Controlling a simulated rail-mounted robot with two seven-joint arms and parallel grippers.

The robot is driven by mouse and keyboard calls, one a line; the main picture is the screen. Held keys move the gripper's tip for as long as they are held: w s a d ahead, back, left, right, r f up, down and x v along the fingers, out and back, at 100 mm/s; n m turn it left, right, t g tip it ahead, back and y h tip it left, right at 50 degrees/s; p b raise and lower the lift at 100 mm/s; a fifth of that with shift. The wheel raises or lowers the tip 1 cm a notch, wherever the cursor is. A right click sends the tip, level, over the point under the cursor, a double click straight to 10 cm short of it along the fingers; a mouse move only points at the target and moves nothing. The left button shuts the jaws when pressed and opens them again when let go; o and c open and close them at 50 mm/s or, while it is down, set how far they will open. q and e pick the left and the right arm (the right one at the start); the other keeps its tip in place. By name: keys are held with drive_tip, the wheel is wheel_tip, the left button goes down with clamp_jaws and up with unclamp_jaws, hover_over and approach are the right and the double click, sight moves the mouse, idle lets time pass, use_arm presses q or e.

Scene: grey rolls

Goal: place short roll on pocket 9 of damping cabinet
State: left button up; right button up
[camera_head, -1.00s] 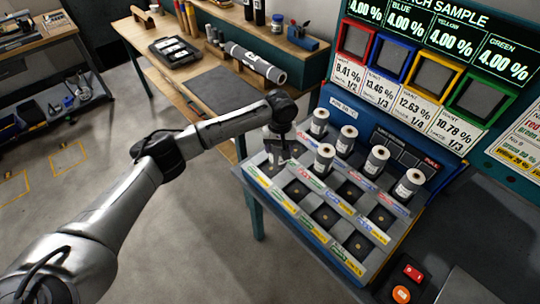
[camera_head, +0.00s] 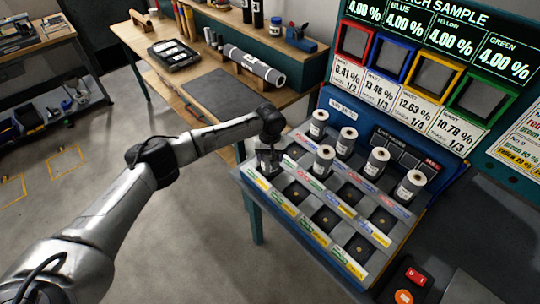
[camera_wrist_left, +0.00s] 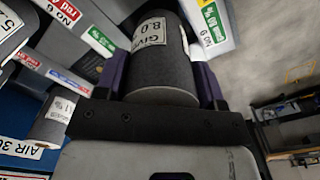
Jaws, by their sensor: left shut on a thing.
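My left gripper (camera_head: 268,166) is over the front left corner pocket of the damping cabinet (camera_head: 318,258). In the left wrist view, its two dark purple fingers are shut on a grey roll (camera_wrist_left: 163,70) with a white label. The roll's near end faces the camera, and its far end is hidden. In the head view the arm and gripper largely hide it. It is low among the pocket labels; I cannot tell whether it touches the pocket floor. A coloured label strip (camera_wrist_left: 210,24) lies just right of it. My right gripper is out of view.
Several upright rolls (camera_head: 377,161) stand in the back row, and one more (camera_head: 323,160) stands in the middle row near my gripper. Several pockets to the right, such as this front one (camera_head: 327,220), are empty. A sample display (camera_head: 437,70) rises behind. A wooden bench (camera_head: 150,60) is at back left.

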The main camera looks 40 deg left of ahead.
use_arm(q)
drive_tip(key=o, duration=1)
drive_tip(key=shift+f, duration=0.1)
drive_tip(key=shift+r, duration=0.4)
wheel_tip(320, 180, up, 12)
drive_tip(key=shift+f+p, duration=0.25)
drive_tip(key=shift+p, duration=0.8)
